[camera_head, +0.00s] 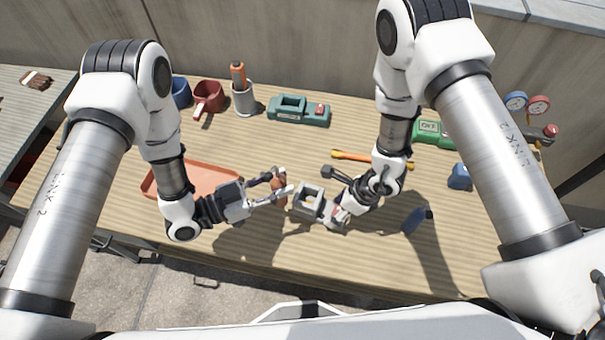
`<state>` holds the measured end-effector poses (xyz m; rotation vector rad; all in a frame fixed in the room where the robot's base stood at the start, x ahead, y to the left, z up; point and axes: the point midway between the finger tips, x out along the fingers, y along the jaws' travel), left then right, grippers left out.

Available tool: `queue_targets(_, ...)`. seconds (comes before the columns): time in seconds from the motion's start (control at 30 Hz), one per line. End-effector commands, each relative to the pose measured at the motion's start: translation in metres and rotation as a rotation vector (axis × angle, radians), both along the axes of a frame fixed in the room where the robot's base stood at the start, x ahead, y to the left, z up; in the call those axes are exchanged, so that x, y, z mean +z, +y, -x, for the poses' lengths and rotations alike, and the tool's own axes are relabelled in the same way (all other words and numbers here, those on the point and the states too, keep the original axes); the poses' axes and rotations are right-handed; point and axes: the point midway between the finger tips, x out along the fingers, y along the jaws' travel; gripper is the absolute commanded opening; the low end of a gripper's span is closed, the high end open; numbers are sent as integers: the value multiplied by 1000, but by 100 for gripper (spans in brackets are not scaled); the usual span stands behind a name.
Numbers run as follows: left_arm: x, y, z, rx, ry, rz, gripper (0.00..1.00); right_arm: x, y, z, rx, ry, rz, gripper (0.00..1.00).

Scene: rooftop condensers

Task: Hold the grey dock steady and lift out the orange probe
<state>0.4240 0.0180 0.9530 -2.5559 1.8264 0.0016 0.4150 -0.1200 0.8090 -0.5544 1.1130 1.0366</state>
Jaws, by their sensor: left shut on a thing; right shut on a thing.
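The grey dock (308,199), a blocky grey body with a square opening, is near the middle of the table. My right gripper (340,200) is shut on its right side, and the fingers partly hide it. I cannot tell whether the dock touches the table. The orange probe (278,188), brownish orange in this light, is upright or slightly tilted just left of the dock. My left gripper (279,187) is shut on it. The probe appears outside the dock's opening, with its lower end near the dock's left side.
An orange tray (205,177) lies behind my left gripper. A grey cup with an orange-handled tool (243,98), a red mug (208,97) and a teal device (298,112) stand at the back.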

Motion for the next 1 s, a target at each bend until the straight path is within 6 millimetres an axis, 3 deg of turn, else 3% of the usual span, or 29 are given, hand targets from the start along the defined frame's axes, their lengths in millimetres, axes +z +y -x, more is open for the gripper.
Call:
queue_targets(0.1,0,38,10,12,3,3,0,-1,0,0,0,0,0,20)
queue_targets(0.3,0,84,27,8,0,3,0,-1,0,0,0,0,0,20)
queue_targets(0.5,0,101,35,2,-2,2,0,-1,0,0,0,1,0,20)
queue_targets(0.73,0,102,35,0,-1,1,0,-1,0,0,1,0,0,20)
queue_targets(0.77,0,102,35,0,-1,1,0,-1,0,0,1,0,0,70)
queue_targets(0.83,0,102,35,0,-2,2,0,-1,0,0,1,0,0,95)
queue_targets(1.0,0,102,35,0,-2,2,0,0,0,0,0,1,0,96)
